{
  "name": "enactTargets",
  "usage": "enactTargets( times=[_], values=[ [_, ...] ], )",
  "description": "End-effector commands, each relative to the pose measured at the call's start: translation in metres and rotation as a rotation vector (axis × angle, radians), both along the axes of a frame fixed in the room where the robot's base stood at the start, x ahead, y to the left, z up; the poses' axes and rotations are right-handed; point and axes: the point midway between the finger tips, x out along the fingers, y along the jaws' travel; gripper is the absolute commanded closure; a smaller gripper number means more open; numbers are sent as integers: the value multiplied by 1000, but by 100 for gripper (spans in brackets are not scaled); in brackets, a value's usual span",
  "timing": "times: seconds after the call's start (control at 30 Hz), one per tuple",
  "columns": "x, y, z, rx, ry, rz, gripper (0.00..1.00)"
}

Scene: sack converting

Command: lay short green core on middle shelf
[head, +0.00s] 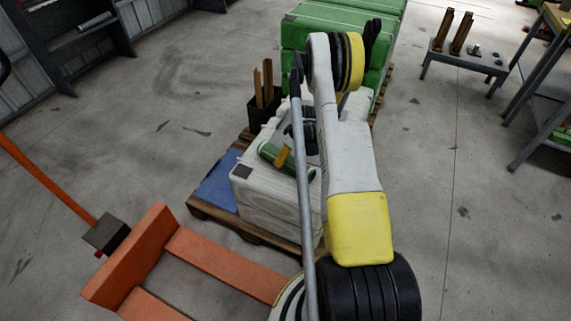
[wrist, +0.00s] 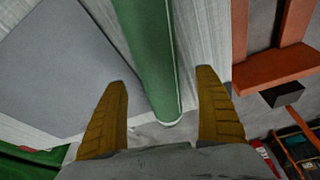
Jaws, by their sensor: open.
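The short green core (head: 271,152) lies on top of a white wrapped stack (head: 262,190) on the pallet. In the wrist view the green core (wrist: 152,55) runs from the top edge down between my two fingers, its near end by the gripper palm. My gripper (wrist: 168,100) is open, one yellow-brown finger on each side of the core, with a gap visible on both sides. In the head view my arm hides much of my gripper (head: 284,157); one yellow finger shows at the core. A dark shelf unit (head: 62,48) stands at the upper left; I cannot tell which level is the middle shelf.
Green stacked sacks (head: 345,12) and a dark box with wooden strips (head: 263,105) stand behind the core. An orange pallet jack (head: 225,262) is at the front left. A small grey bench (head: 465,62) stands at the upper right. The floor left of the pallet is mostly clear.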

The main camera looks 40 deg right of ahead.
Motion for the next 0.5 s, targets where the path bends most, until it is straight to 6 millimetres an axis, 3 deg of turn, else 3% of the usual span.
enactTargets(
  times=[0.2,0.47,0.5],
  values=[
    [8,0,-38,0,0,1,18],
    [9,0,-40,0,0,0,18],
    [9,0,-40,0,0,0,26]
  ],
)
